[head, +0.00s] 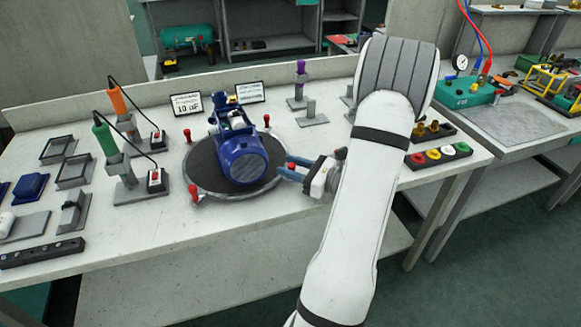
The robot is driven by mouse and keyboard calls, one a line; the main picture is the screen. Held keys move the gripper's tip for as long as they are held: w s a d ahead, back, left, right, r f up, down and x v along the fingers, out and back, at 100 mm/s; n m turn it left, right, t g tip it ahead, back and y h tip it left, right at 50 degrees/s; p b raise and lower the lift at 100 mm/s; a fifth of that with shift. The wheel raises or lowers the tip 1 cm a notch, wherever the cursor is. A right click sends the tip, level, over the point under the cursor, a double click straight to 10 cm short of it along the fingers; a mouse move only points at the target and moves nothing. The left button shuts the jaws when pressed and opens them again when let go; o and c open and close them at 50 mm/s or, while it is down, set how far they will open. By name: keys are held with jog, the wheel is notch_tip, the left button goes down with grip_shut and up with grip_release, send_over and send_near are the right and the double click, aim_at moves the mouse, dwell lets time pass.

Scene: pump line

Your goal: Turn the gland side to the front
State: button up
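A blue pump with a motor (243,160) lies on a round dark turntable (203,170) with a light rim. The motor's round ribbed end faces the front, and the blue pump parts are at the back. Red knobs stand around the rim, at the back left (187,135), back right (266,121) and front left (193,191). My gripper (285,167) is at the rim's right side. Its blue fingers are apart, with a red knob (291,166) seen between them. I cannot tell whether the fingers touch this knob.
Two stands with a green tool (104,136) and an orange tool (118,101) are left of the turntable. Two label signs (187,103) stand behind it. A purple-topped stand (300,80) is at the back. A tray of coloured caps (438,155) is on the right.

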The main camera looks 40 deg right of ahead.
grip_shut()
dwell(0.4)
